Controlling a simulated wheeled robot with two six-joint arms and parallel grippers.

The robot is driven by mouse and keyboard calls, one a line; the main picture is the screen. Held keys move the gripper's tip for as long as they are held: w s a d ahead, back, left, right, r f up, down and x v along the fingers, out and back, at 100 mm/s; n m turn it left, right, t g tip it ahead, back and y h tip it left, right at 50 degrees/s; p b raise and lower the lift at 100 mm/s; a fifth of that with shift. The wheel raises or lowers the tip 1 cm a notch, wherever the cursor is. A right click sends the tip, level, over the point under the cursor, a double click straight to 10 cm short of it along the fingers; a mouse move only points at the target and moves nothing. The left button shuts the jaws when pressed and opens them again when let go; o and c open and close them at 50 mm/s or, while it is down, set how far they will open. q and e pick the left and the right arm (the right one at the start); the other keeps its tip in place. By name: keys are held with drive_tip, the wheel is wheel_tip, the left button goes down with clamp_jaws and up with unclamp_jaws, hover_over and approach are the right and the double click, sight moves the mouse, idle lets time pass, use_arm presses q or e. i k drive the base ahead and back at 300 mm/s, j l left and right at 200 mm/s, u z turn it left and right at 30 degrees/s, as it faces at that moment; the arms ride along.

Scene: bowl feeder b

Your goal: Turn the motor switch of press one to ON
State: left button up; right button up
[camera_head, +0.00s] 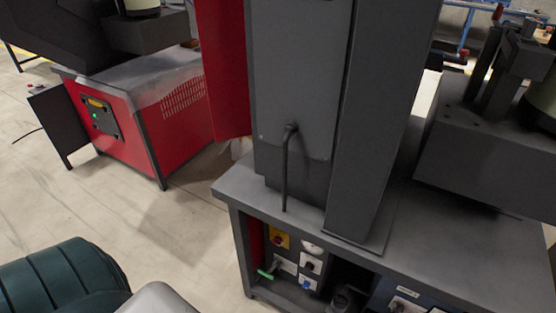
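A grey-topped machine stand (410,245) fills the right half of the view, with a tall dark press column (300,90) on it. Controls sit in the stand's open front below the top. They include a red rotary knob on a yellow plate (279,239), a dark switch on a white plate (311,264), a control with a blue part (307,284) and a green-ended lever (268,272). Another pale switch plate (404,303) is cut by the bottom edge. Labels are too small to read, so I cannot tell which is the motor switch or its position. Neither gripper is in view.
A second press with a red base (145,120) and side control panel (101,118) stands at the back left. A dark ribbed rounded object (60,280) and a pale rounded one (158,301) are at bottom left. Bare floor (190,225) lies between the stands.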

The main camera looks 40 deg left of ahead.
sight(277, 241)
drive_tip(key=u, duration=1.1)
